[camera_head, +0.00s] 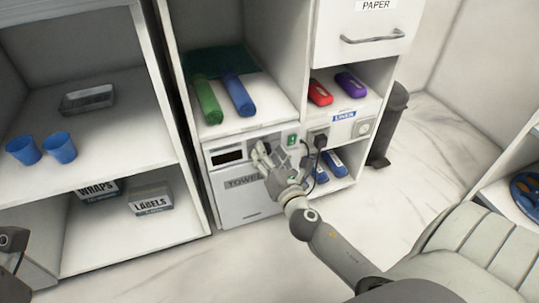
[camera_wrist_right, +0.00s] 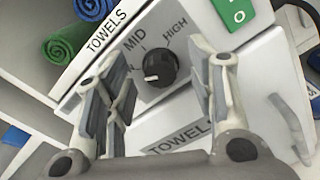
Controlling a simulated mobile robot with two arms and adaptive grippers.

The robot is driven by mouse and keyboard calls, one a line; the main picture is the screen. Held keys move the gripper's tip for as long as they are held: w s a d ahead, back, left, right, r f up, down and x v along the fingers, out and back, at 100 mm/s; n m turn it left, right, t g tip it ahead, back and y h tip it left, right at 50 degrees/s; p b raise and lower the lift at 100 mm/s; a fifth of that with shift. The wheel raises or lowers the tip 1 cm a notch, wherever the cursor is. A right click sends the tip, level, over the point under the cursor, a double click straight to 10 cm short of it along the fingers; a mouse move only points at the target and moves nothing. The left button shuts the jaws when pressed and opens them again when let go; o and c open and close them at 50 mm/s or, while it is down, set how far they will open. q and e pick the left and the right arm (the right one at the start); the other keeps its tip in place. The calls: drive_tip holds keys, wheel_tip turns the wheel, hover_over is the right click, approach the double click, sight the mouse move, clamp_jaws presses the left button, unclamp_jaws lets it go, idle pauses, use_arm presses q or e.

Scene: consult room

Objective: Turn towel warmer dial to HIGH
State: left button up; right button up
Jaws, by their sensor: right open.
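The towel warmer (camera_head: 238,205) is a white box in the lower part of the middle cabinet, with a dark display and a TOWEL label. In the right wrist view its black round dial (camera_wrist_right: 158,70) has a white mark on its left side, towards a partly hidden label left of MID. HIGH is printed at its upper right. My right gripper (camera_head: 272,154) is in front of the warmer's panel and hides the dial in the head view. In the wrist view the right gripper (camera_wrist_right: 160,72) is open, its fingers apart on either side of the dial. My left gripper does not show clearly.
A green switch (camera_head: 292,141) is right of the dial, and a black plug with a cord (camera_head: 320,142) is beside it. Rolled green (camera_head: 208,100) and blue towels (camera_head: 239,94) lie on the shelf above. Floor is clear before the cabinet.

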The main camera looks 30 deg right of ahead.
drive_tip(key=c, duration=1)
